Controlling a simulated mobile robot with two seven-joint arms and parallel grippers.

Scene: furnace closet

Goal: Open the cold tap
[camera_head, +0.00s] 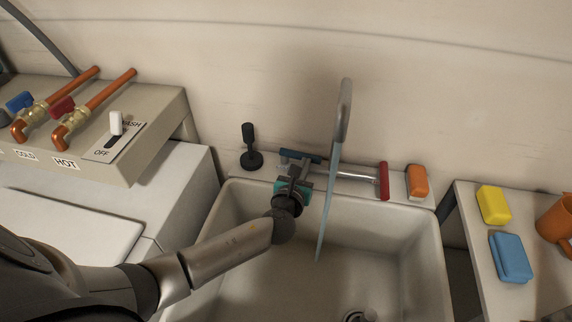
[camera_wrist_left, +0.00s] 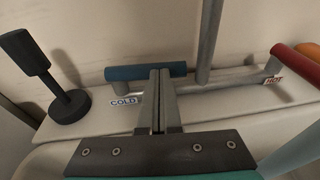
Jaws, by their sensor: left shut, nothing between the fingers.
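The sink's cold tap is a blue bar handle (camera_head: 312,158) at the left end of the metal faucet. In the left wrist view the blue handle (camera_wrist_left: 120,73) lies above a COLD label (camera_wrist_left: 124,101). My left gripper (camera_head: 297,166) is shut and empty, its fingertips (camera_wrist_left: 160,72) at the right part of the blue handle. I cannot tell whether they touch it. A pale blue stream of water (camera_head: 326,215) runs from the spout (camera_head: 344,110) into the sink (camera_head: 425,245). The red hot handle (camera_head: 384,180) is at the faucet's right end. My right gripper is out of view.
A black knobbed stand (camera_head: 250,148) is left of the faucet, an orange block (camera_head: 417,180) right of it. Yellow (camera_head: 493,204) and blue (camera_head: 510,257) sponges lie on the right shelf. Copper pipes with blue (camera_head: 19,102) and red (camera_head: 62,107) valves are at left.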

